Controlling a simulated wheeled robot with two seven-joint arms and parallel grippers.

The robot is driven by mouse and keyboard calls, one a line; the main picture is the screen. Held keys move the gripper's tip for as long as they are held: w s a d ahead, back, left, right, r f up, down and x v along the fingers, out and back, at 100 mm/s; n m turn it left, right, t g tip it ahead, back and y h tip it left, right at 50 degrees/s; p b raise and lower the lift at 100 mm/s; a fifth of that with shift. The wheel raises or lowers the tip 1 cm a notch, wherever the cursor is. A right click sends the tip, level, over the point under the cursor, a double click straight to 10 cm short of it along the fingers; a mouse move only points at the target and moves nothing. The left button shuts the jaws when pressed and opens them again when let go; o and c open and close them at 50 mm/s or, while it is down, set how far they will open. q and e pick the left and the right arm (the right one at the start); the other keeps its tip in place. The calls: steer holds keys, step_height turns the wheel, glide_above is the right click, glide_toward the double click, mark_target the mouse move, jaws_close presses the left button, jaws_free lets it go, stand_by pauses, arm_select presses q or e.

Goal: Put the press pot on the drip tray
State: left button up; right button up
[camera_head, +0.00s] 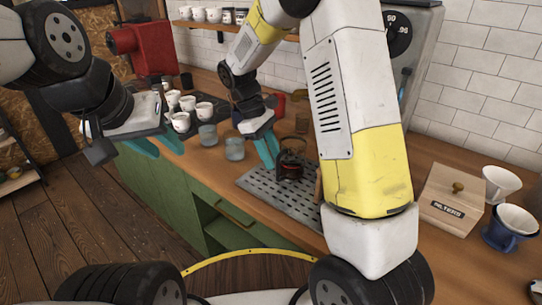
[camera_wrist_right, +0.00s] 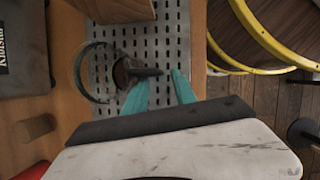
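The press pot (camera_head: 290,167), dark with a glass body, appears upright over the far right part of the grey slotted drip tray (camera_head: 262,190). Its base seems to meet the tray, but exact contact is unclear. My right gripper (camera_head: 268,148) is beside the pot, on its left in the head view. In the right wrist view, its teal fingers (camera_wrist_right: 158,80) are apart, with the pot's dark handle (camera_wrist_right: 143,73) near their tips; the round rim (camera_wrist_right: 82,75) lies left. My left gripper (camera_head: 160,146) is open and empty, off the counter's front edge.
Several white cups (camera_head: 181,121) and two glasses (camera_head: 235,148) stand on the counter left of the tray. A red grinder (camera_head: 140,45) is behind. A wooden box (camera_head: 452,197) and blue dripper (camera_head: 508,228) are at right. My right arm hides part of the counter.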

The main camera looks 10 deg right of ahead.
steer(key=v, duration=0.7)
steer(key=s+d+r+m+t+y, duration=0.3)
steer(key=s+d+r+m+t, duration=0.1)
steer(key=s, duration=0.5)
steer(key=s+d+r+m+t+y, duration=0.3)
steer(key=s+r+m, duration=0.3)
steer(key=s, duration=0.4)
steer(key=shift+d+m+t, duration=0.3)
steer(key=shift+d+t, duration=0.5)
steer(key=shift+d, duration=0.1)
